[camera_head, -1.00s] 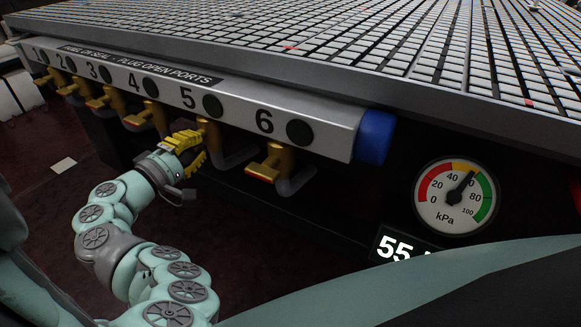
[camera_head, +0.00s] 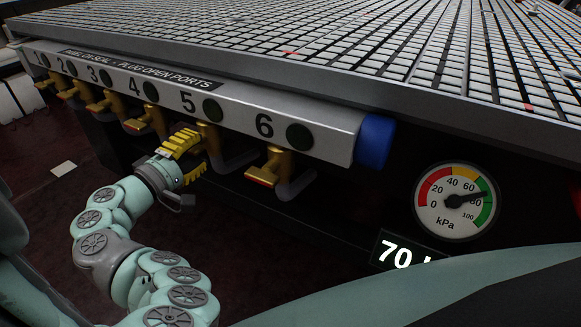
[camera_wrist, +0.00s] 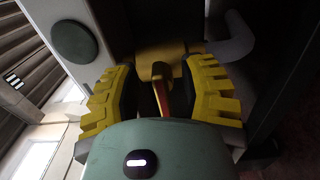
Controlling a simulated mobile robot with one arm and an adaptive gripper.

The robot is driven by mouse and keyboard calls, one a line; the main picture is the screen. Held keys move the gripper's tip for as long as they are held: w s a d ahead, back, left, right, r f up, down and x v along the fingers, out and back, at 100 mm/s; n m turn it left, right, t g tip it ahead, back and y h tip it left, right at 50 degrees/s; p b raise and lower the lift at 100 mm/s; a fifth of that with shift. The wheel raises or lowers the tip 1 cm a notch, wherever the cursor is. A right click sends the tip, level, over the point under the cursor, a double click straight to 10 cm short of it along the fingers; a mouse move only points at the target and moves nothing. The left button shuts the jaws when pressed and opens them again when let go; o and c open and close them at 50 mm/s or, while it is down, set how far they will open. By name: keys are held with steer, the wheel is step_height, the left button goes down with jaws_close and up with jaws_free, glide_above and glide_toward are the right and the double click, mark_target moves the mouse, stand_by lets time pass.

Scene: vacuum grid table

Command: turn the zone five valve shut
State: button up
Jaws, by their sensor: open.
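The zone five valve (camera_head: 210,134) is a brass body under the number 5 on the grey rail, with a grey pipe curving off below it. My gripper (camera_head: 191,156) is beside it at the left, with its yellow ridged fingers apart; they hide the lever in the head view. In the wrist view the valve's lever (camera_wrist: 161,86), orange with a red side, stands between the open fingers of my gripper (camera_wrist: 165,88). I see a gap on each side of the lever. The brass body (camera_wrist: 165,56) is just beyond it.
The zone six valve (camera_head: 273,167) is to the right, with its lever pointing left and forward. The zone four valve (camera_head: 150,119) is close on the left. A round gauge (camera_head: 455,201) and a lit display (camera_head: 402,252) reading 70 are at the right. The grid table's metal edge (camera_head: 330,88) overhangs the valves.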

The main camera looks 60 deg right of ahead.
steer(key=a, duration=1.1)
steer(key=shift+s+a, duration=0.35)
steer(key=shift+s, duration=0.1)
